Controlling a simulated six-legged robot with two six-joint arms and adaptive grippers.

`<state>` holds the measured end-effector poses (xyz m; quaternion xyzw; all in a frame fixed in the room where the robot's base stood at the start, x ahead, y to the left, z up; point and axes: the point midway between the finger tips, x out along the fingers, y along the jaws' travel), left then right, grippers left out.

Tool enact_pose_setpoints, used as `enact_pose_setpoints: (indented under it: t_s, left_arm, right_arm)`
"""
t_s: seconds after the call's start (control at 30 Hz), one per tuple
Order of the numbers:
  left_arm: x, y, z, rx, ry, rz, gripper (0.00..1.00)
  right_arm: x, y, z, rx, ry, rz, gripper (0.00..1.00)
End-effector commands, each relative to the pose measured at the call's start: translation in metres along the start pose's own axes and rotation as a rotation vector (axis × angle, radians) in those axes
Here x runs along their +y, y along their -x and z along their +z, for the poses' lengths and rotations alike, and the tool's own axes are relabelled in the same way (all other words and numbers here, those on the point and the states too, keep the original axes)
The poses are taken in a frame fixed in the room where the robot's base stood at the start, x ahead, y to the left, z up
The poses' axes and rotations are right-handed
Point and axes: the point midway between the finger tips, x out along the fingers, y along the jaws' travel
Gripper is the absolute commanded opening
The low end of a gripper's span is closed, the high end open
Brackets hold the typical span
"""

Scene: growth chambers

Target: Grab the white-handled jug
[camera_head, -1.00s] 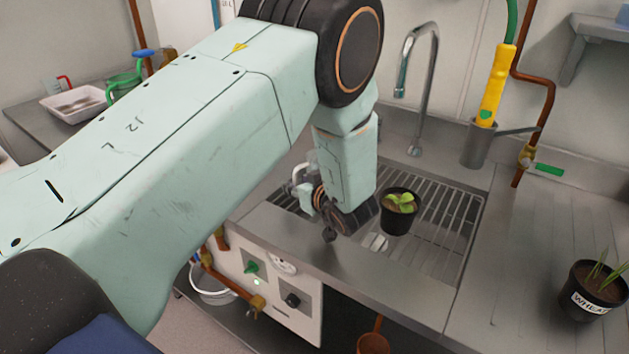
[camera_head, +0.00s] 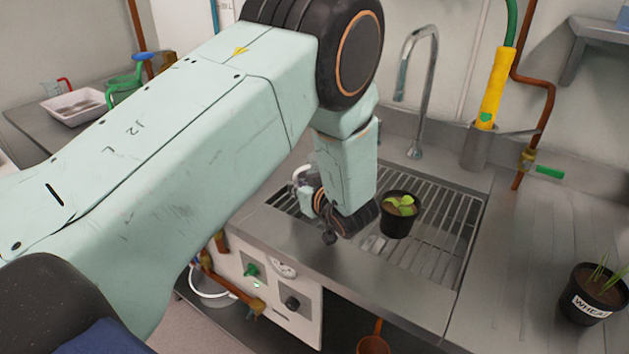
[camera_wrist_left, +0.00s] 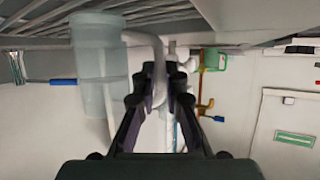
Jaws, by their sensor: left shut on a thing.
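In the head view, part of the white handle (camera_head: 302,173) shows left of my forearm, over the left end of the sink. My right gripper is in neither view.
A black pot with a seedling (camera_head: 397,215) stands on the sink's rack (camera_head: 450,225), close right of my left wrist. A tall faucet (camera_head: 427,90) rises behind. A wheat pot (camera_head: 592,293) stands on the right drainboard. A white tray (camera_head: 75,107) and green watering can (camera_head: 123,84) are back left.

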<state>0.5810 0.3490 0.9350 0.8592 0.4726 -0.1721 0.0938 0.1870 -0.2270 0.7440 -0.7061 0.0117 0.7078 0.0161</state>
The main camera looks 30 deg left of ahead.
Motion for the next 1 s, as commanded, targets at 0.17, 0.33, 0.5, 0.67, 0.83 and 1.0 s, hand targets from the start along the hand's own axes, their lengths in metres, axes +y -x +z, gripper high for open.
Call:
enact_pose_setpoints:
  t_s: [0.17,0.33,0.5,0.67,0.83,1.0]
  left_arm:
    - [0.001,0.000,-0.001,0.002,0.002,0.001,0.00]
    - [0.001,0.001,-0.003,0.002,0.002,0.001,0.00]
    - [0.001,0.004,-0.010,0.003,0.003,0.001,0.00]
    - [0.001,0.008,-0.021,0.003,0.003,0.001,0.00]
    - [0.001,0.014,-0.036,0.003,0.002,0.002,0.00]
    - [0.001,0.021,-0.051,0.002,0.003,0.001,0.00]
  right_arm:
    - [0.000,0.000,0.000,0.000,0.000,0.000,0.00]
    - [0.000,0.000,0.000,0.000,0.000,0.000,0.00]
    - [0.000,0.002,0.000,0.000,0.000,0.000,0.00]
    - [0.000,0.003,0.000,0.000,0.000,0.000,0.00]
    - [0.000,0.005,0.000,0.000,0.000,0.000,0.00]
    - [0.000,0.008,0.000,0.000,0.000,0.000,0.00]
